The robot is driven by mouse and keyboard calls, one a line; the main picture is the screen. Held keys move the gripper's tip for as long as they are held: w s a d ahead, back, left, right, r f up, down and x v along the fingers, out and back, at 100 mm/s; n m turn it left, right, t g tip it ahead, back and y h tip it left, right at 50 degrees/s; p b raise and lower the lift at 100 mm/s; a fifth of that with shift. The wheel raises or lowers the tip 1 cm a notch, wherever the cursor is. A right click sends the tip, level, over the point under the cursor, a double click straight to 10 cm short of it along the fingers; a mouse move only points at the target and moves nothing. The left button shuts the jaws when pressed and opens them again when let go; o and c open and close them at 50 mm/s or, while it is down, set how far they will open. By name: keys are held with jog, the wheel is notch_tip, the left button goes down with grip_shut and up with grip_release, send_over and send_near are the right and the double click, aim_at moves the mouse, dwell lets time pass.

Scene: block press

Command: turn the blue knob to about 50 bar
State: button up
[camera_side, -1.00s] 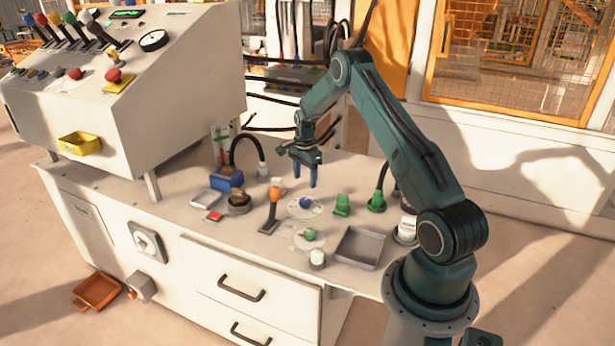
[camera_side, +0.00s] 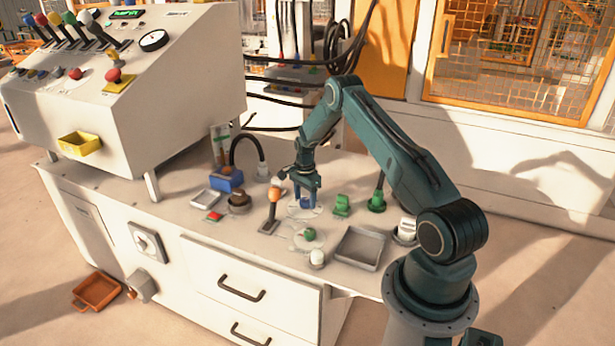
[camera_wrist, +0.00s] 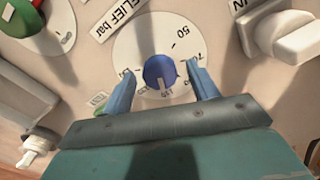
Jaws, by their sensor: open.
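The blue knob (camera_wrist: 160,72) sits in the middle of a round white dial (camera_wrist: 143,38) in the wrist view. Its white pointer line points down the picture, toward the gripper body, near numbers partly hidden there; the 50 mark is on the far side, upper right. A label beside the dial reads "RELIEF bar" (camera_wrist: 120,14). My gripper (camera_wrist: 160,71) is open, with one blue finger on each side of the knob and a gap showing on both sides. In the side view my gripper (camera_side: 305,204) is down over the dial and largely hides the knob.
An orange-handled lever (camera_side: 273,196) stands close left of my gripper. A green knob (camera_side: 310,235) is in front, green parts (camera_side: 342,205) are to the right, and a grey tray (camera_side: 360,247) is front right. A white-grey switch (camera_wrist: 288,35) shows upper right in the wrist view.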

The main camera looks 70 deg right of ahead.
jog(key=c, duration=1)
